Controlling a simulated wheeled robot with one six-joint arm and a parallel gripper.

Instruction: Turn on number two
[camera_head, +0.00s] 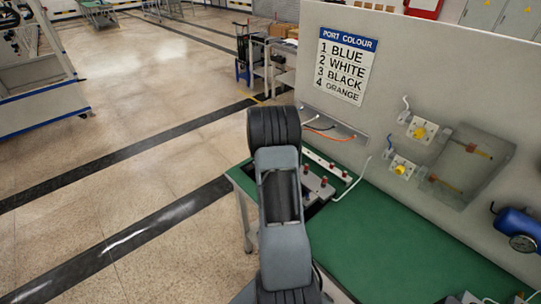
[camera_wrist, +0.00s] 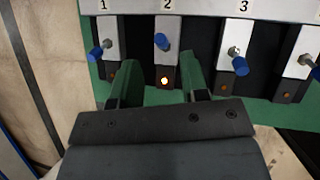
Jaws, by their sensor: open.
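In the wrist view a row of white-and-black switch units carries the labels 1, 2 and 3, with another unit cut off at the right edge. Unit two (camera_wrist: 167,24) has a blue-tipped lever (camera_wrist: 162,41) and a brightly glowing orange lamp (camera_wrist: 164,80) below it. The lamps under unit one (camera_wrist: 112,77) and unit three (camera_wrist: 224,88) look dim. The lever of unit three (camera_wrist: 240,66) hangs lower in the picture than that of unit two. My gripper (camera_wrist: 158,64) is open and empty, its fingers either side of unit two's lamp, below its lever. In the head view my arm hides the gripper.
A green-topped bench (camera_head: 385,245) stands against a grey wall panel with a port colour sign (camera_head: 346,65). Red-topped fittings (camera_head: 324,182) sit on the bench beside my arm. Yellow-knobbed valves (camera_head: 419,132) and a blue gauge unit (camera_head: 520,225) are on the right. Open floor lies left.

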